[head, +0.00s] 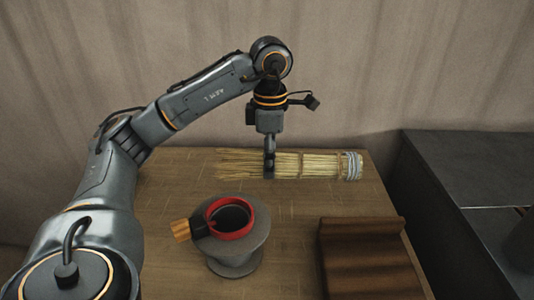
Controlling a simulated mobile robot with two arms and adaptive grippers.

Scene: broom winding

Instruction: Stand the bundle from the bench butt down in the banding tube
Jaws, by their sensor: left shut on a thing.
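The bundle (316,165) of straw lies level along the back of the wooden bench (290,215). Its loose bristle ends fan out to the left, and a pale grey wrapped end is at the right. My left gripper (269,172) points straight down and is shut on the bundle left of its middle. I cannot tell whether the bundle is lifted clear of the bench. The banding tube (238,252), a grey stand with a dark round opening and a red ring around its top, stands nearer, at the front middle. My right gripper is not in view.
A wooden handle (181,230) sticks out left from the red ring. A brown ridged tray (362,255) sits at the bench's front right. A dark cabinet (460,165) stands to the right. Bench space between bundle and tube is clear.

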